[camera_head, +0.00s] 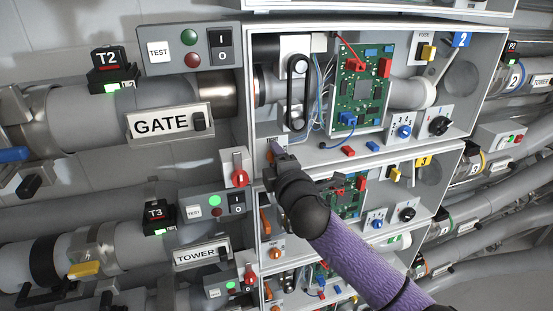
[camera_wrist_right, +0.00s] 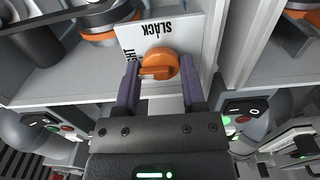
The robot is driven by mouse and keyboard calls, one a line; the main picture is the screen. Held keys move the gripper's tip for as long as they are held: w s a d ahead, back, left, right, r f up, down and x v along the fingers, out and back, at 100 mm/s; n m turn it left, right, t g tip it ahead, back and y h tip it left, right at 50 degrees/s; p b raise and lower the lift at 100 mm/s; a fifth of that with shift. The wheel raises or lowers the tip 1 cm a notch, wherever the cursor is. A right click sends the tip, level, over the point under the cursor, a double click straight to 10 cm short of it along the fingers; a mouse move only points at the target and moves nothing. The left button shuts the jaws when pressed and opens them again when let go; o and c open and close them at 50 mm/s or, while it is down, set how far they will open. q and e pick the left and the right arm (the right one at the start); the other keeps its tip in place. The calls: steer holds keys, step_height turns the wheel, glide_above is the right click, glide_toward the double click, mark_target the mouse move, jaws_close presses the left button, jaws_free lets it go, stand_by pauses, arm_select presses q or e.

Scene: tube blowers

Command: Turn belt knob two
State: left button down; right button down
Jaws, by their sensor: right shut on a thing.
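The orange belt knob (camera_wrist_right: 158,65) sits on a white plate (camera_wrist_right: 165,35) lettered SLACK in the right wrist view. My right gripper (camera_wrist_right: 160,82) has its two purple fingers around this knob and is shut on it. In the head view my right gripper (camera_head: 276,152) reaches the lower left corner of the upper open box (camera_head: 485,100), which carries a blue 2 label (camera_head: 461,40). The knob is mostly hidden there by the gripper. A black belt (camera_head: 297,90) runs upright in that box, above the gripper. My left gripper is not in view.
A green circuit board (camera_head: 360,90) with red and blue parts fills the box's middle. A similar box with a yellow 3 label (camera_head: 424,161) lies below, with an orange knob (camera_head: 276,252). A red switch (camera_head: 238,167) is close left of my gripper.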

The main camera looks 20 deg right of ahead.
stand_by(0.5)
steer(key=shift+c, duration=2.2)
jaws_free()
steer(key=s+b, duration=0.2)
steer(key=s, duration=0.8)
steer(key=shift+d, duration=0.15)
